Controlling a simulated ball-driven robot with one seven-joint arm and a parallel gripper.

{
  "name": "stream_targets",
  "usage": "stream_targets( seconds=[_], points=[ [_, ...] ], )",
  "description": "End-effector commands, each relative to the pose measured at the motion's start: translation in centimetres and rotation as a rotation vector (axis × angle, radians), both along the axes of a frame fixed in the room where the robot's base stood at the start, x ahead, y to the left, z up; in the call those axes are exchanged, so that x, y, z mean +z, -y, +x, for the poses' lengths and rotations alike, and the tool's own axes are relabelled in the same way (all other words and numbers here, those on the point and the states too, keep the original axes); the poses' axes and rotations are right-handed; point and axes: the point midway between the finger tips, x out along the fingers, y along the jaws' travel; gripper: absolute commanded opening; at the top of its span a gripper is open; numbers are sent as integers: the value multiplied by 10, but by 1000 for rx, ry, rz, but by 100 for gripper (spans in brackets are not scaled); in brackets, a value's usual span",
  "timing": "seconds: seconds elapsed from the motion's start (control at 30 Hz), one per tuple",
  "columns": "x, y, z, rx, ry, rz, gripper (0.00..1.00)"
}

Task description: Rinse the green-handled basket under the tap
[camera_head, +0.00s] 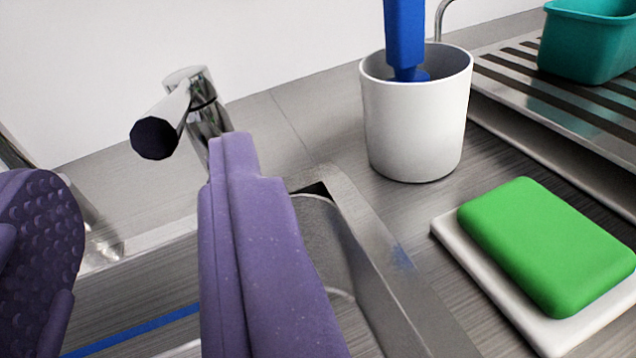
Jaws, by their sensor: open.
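The chrome tap (187,100) with a dark round end stands behind the sink (345,215), at the upper left. My gripper (140,225) has two purple fingers, one at the left edge and one in the middle, spread apart. I see nothing held between them. The right finger overlaps the tap's base and hides part of the sink. No green-handled basket can be made out in this view.
A white cup (415,125) holding a blue-handled tool (405,35) stands right of the sink. A green sponge (545,245) lies on a white dish (450,235). A teal tub (588,42) sits on a slatted drainer (520,85). A blue strip (140,330) shows between the fingers.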

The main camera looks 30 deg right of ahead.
Motion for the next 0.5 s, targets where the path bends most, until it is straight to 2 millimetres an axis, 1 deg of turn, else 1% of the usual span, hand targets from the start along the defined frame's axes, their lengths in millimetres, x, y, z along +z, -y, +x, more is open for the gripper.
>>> stream_targets(
  seconds=[0.03, 0.13, 0.33, 0.5],
  points=[
    [-5, 1, 2, 2, 4, -5, 42],
    [-4, 7, 14, 3, 7, -6, 42],
    [-3, 22, 47, 3, 7, -6, 42],
    [-3, 30, 65, 4, 5, -5, 42]
  ],
)
